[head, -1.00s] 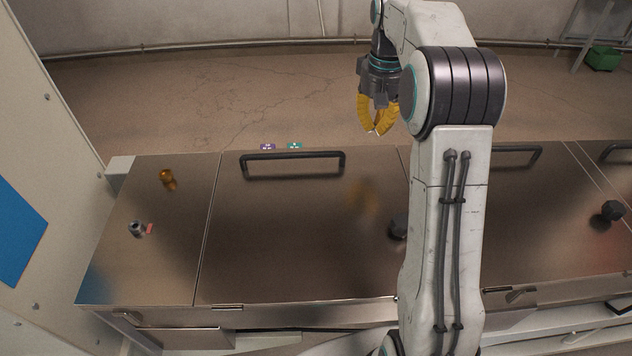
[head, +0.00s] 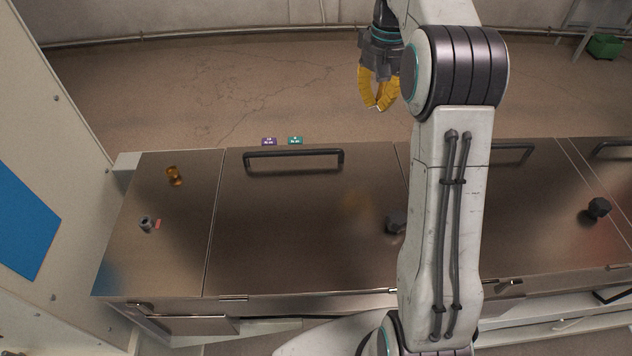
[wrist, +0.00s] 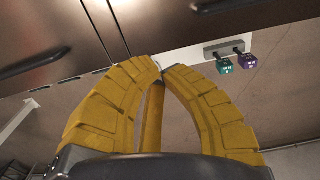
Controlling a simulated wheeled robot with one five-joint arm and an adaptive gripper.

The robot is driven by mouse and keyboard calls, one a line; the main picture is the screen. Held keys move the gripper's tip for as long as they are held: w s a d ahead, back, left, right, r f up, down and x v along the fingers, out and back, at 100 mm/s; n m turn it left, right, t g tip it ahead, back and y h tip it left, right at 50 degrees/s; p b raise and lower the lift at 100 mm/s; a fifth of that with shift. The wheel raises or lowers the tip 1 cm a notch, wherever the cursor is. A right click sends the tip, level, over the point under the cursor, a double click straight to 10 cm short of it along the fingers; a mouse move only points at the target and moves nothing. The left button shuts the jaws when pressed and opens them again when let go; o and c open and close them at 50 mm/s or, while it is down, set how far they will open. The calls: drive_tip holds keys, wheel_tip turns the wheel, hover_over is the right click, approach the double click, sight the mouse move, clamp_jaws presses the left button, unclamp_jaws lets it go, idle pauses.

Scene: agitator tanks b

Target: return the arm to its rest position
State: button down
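My arm rises in front of the steel tank tops in the head view and bends over at the top, with my gripper (head: 377,107) hanging down beyond the tanks' far edge. Its yellow fingers curve in and their tips come together, with nothing seen between them. In the wrist view, my gripper (wrist: 161,69) also shows its fingertips nearly meeting and empty, with a third finger partly hidden behind.
Steel lids with a black handle (head: 294,158) and black knobs (head: 598,208) lie below. A brass fitting (head: 174,176) and a grey fitting (head: 146,223) sit at left. A panelled wall (head: 50,130) stands left.

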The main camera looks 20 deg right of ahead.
idle(0.3)
drive_tip(key=s+f, duration=0.1)
drive_tip(key=f, duration=0.4)
drive_tip(key=s+f, duration=0.1)
drive_tip(key=f, duration=0.2)
drive_tip(key=shift+s+a, duration=0.3)
drive_tip(key=n+t+b, duration=0.1)
drive_tip(key=t+b, duration=0.1)
drive_tip(key=b, duration=0.1)
hover_over(374, 261)
drive_tip(key=shift+f, duration=0.1)
drive_tip(key=shift+s+a+r+n+t, duration=0.15)
drive_tip(key=shift+s+r+n+t, duration=0.05)
drive_tip(key=shift+s+n+t, duration=0.1)
drive_tip(key=shift+s+a+r+n+t+b, duration=0.1)
drive_tip(key=shift+a+r+n+t+b, duration=0.15)
drive_tip(key=shift+r+t+b, duration=0.25)
drive_tip(key=shift+a+r+n+t+b, duration=0.15)
drive_tip(key=shift+a+r+t+b, duration=0.2)
drive_tip(key=shift+r+t, duration=0.25)
